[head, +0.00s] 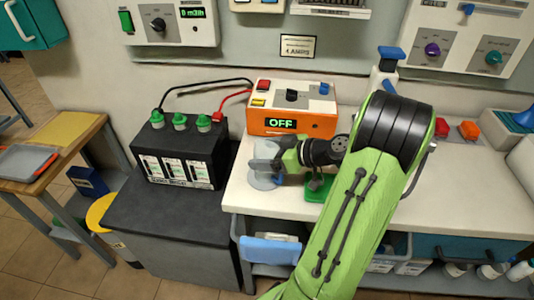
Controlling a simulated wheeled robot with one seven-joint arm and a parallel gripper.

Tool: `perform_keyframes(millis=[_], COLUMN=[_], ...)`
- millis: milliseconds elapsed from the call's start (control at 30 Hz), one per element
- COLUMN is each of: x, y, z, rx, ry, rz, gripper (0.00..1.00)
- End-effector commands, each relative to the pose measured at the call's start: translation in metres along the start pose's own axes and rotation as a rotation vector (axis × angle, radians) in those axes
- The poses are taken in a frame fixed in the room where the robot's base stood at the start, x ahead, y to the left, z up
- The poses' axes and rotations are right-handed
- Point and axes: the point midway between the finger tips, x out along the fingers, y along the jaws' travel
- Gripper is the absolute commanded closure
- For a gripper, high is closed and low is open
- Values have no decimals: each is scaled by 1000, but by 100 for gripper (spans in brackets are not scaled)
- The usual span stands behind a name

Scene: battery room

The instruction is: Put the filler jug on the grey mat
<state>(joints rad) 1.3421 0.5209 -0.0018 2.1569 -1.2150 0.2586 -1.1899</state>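My gripper (264,160) is over the white worktop, in front of the orange charger, reaching in from the right. Its grey fingers are small and overlap, so I cannot tell whether they are open or shut, or whether they hold anything. A round blue-grey patch (264,181) lies just below the fingers; it may be the grey mat, partly covered. A white container with a blue top (388,68) stands at the back of the worktop, partly behind my arm; it may be the filler jug. Its lower part is hidden.
The orange charger (292,122) reads OFF. A red and a black cable run from it to a black battery (181,152) with green caps on a dark cabinet at left. A green item (317,188) sits beside my gripper. Red and orange blocks (468,130) lie at right.

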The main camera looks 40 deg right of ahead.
Motion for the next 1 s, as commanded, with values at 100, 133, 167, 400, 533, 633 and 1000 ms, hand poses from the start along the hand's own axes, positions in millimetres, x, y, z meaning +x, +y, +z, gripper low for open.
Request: perform_keyframes(millis=[100, 133, 167, 400, 533, 633, 1000], x=[0, 0, 0, -4, -36, -65, -122], y=[0, 0, 0, 0, 2, 2, 0], z=[-1, -1, -1, -6, -5, -5, -4], rx=[0, 0, 0, 1, 1, 1, 0], ry=[0, 0, 0, 0, -1, -1, 0], rz=[0, 0, 0, 1, 7, 8, 1], gripper=[0, 0, 0, 0, 0, 0, 0])
